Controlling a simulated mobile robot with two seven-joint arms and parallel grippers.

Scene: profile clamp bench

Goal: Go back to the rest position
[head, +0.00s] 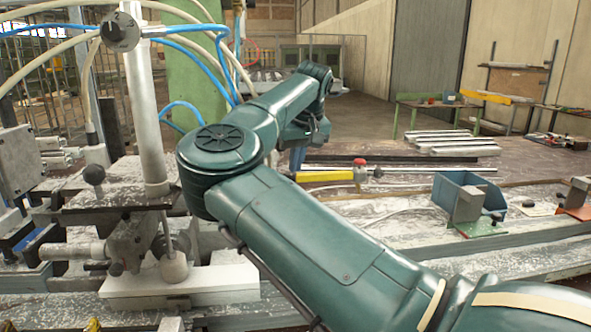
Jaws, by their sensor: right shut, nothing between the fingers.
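My right arm comes in from the lower right and crosses the middle of the head view. It bends back over the bench, and its far end points down. My right gripper (297,158) is small and partly hidden behind my own forearm, above the bench top beside a yellow-handled clamp (335,175). It is shut with nothing seen in it. I cannot tell whether it touches the clamp. My left gripper is not in view.
A machine with a steel column (145,115) and hoses stands close on the left. The bench (400,215) holds a blue bin (467,190), a small vise on a green base (480,228) and stacked metal profiles (455,143). The bench's middle right has some clear room.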

